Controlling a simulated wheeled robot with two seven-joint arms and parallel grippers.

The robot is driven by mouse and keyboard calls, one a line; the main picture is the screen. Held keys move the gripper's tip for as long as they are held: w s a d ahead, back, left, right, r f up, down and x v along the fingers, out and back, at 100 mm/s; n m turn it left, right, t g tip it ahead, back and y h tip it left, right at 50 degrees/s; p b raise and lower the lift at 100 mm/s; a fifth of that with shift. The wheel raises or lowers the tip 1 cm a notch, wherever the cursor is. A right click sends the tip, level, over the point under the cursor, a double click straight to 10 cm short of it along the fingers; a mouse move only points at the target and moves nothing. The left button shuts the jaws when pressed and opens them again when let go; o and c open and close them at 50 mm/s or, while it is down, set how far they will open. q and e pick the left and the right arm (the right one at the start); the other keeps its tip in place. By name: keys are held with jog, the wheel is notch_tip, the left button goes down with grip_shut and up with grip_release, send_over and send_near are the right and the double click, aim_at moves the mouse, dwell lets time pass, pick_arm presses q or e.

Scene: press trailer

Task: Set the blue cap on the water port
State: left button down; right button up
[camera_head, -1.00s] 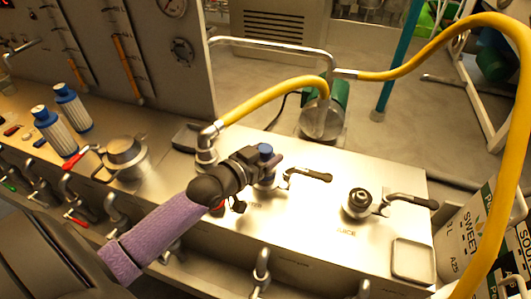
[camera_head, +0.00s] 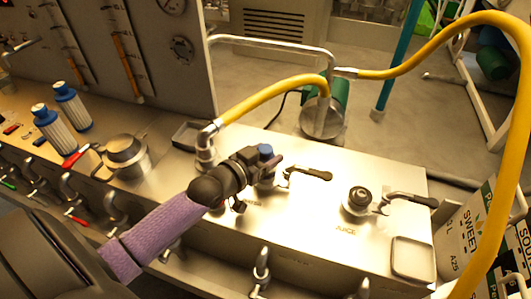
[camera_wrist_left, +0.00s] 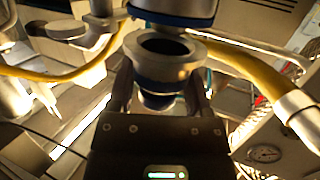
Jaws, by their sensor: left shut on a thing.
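My left gripper (camera_head: 266,164) is shut on the blue cap (camera_head: 265,151), whose blue top shows above the fingers in the head view. It is over the water port (camera_head: 265,184), which is mostly hidden by the gripper. In the left wrist view, the blue cap (camera_wrist_left: 160,87) sits between the fingers, below a steel ring with a dark opening. A steel piece with a blue band is close to that ring at the top of the picture. I cannot tell whether the cap touches the port. My right gripper is not in view.
A black valve lever (camera_head: 310,174) is right beside the port. The juice port (camera_head: 360,199) stands to its right. A steel elbow (camera_head: 206,146) with a yellow hose (camera_head: 270,96) rises close on the left. The deck around the juice port is mostly clear.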

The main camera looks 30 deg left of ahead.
pick_arm(q)
jog(key=shift+f+b, duration=0.3)
jog(key=shift+f, duration=0.15)
jog(key=shift+c, duration=1.5)
grip_release()
jog(key=shift+s, duration=0.1)
jog(key=shift+s+r+p, duration=0.1)
jog(key=shift+s+p, duration=0.2)
jog(key=shift+p, duration=0.1)
jog(key=p+v, duration=0.6)
jog(key=v, duration=0.4)
jog(key=shift+s, duration=0.1)
